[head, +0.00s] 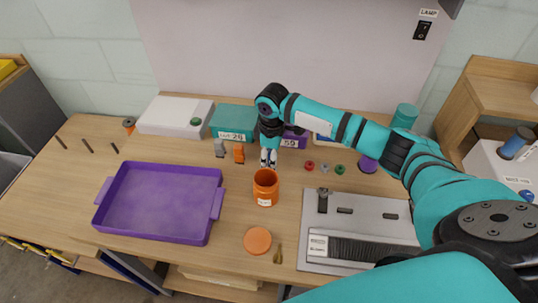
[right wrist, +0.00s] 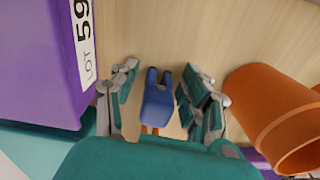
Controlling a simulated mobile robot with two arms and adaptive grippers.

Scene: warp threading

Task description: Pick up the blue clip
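The blue clip (right wrist: 158,104) lies on the wooden tabletop in the right wrist view, its two prongs pointing up the picture. A small orange part shows at its lower end; I cannot tell whether it belongs to the clip. My right gripper (right wrist: 157,92) is open, with one finger on each side of the clip and a gap on both sides. In the head view my right gripper (head: 268,158) points down behind the orange cup, and it hides the blue clip there. My left gripper is not in view.
The orange cup (head: 265,187) stands close in front of the right gripper. A grey clip (head: 220,148) and an orange clip (head: 239,153) are just left. Behind are a teal box (head: 233,122) and a purple box (head: 297,138). A purple tray (head: 160,203) lies left.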

